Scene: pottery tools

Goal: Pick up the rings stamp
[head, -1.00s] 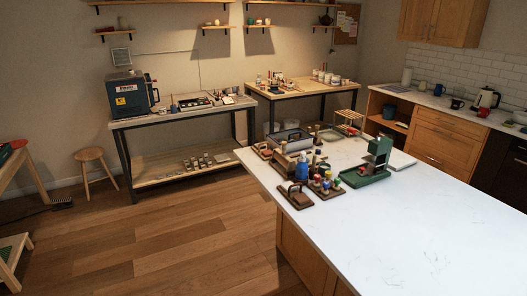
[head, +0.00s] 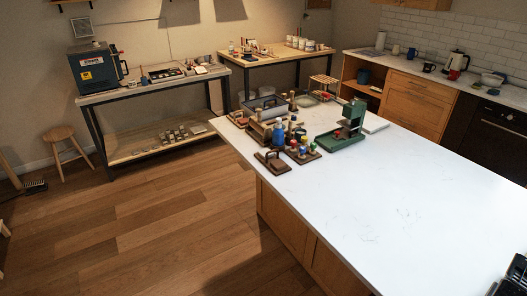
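Several small stamps or tools with coloured tops (head: 302,149) stand on a dark wooden holder at the near left end of the white island. They are too small for me to tell which is the rings stamp. A black mechanical shape (head: 514,277) shows at the bottom right corner. It looks like part of my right gripper or arm, cut off by the frame edge. Its fingers cannot be made out, and it is far from the stamps. My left gripper is not in view.
Beside the holder are a brown block with a handle (head: 272,161), a blue bottle (head: 278,136) and a green press (head: 345,128). The white island top (head: 400,205) is clear towards the right and front. Wooden floor (head: 150,230) lies open to its left.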

